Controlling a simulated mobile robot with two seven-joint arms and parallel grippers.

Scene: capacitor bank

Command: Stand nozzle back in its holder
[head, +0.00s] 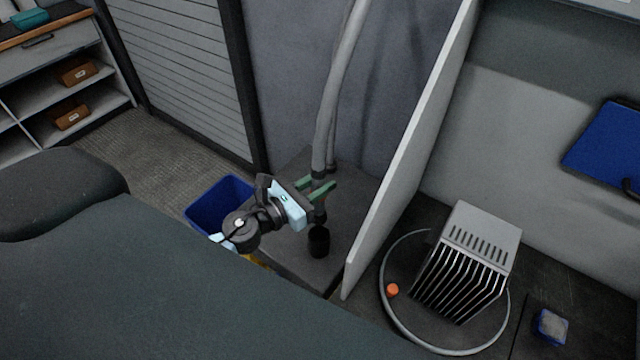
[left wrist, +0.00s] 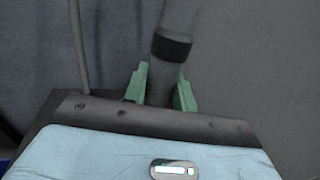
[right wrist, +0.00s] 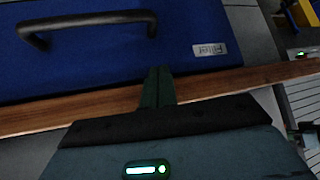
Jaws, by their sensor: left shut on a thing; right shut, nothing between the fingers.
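The nozzle (head: 320,212) is the dark end of a thick grey hose (head: 337,90) that hangs down from above. My left gripper (head: 318,187) is shut on it, with green fingers on either side; the left wrist view also shows the nozzle (left wrist: 160,84) between the fingers (left wrist: 160,92). The nozzle points down, nearly upright. A black cup-shaped holder (head: 318,243) stands on the grey surface just below its tip. Whether the tip is above the rim or at it, I cannot tell. My right gripper (right wrist: 157,87) is shut and empty, seen only in the right wrist view.
A light partition (head: 405,150) rises right of the holder. Beyond it stand a finned grey unit (head: 468,262) ringed by a cable, an orange knob (head: 392,290) and a blue case (head: 610,150). A blue bin (head: 220,200) stands left. My right gripper is near a wooden edge (right wrist: 60,116).

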